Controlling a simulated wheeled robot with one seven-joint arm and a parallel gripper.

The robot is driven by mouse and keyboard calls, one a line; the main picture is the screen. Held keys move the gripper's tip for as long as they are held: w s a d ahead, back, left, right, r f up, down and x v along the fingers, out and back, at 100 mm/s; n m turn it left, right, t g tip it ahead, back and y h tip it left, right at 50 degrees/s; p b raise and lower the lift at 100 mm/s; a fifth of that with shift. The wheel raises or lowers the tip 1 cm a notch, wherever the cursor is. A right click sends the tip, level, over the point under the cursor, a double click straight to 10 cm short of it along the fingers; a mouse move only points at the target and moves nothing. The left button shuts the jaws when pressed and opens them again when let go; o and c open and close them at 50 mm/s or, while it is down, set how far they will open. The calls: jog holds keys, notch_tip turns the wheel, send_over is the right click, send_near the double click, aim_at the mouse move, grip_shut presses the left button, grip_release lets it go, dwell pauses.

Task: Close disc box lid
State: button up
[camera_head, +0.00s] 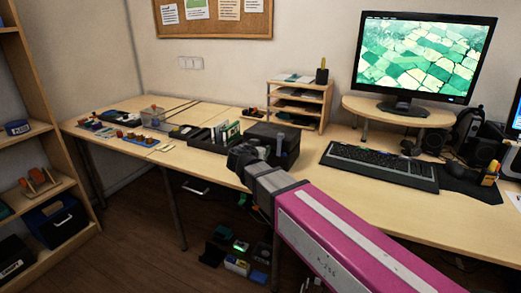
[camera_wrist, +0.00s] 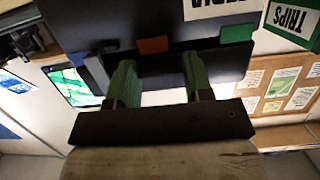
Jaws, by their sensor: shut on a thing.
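The disc box (camera_head: 283,131) is a dark box on the desk, left of the keyboard, partly hidden behind my gripper and wrist. My gripper (camera_head: 238,156) is at the box's near left side. In the wrist view the green finger pads of my gripper (camera_wrist: 158,82) stand apart at the edge of a dark panel, which looks like the disc box lid (camera_wrist: 195,38). The gripper is shut on it. The lid's exact angle and its contact with the fingers are hard to make out.
A black organizer (camera_head: 203,137) with upright cards stands just left of the box. A wooden paper tray (camera_head: 302,104) stands behind it. The keyboard (camera_head: 380,166) and monitor (camera_head: 424,55) are to the right. Small parts lie on the desk's left end.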

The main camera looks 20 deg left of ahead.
jog(key=o, duration=1.3)
jog(key=shift+w, duration=0.1)
jog(key=v, duration=1)
jog(key=shift+s, duration=0.45)
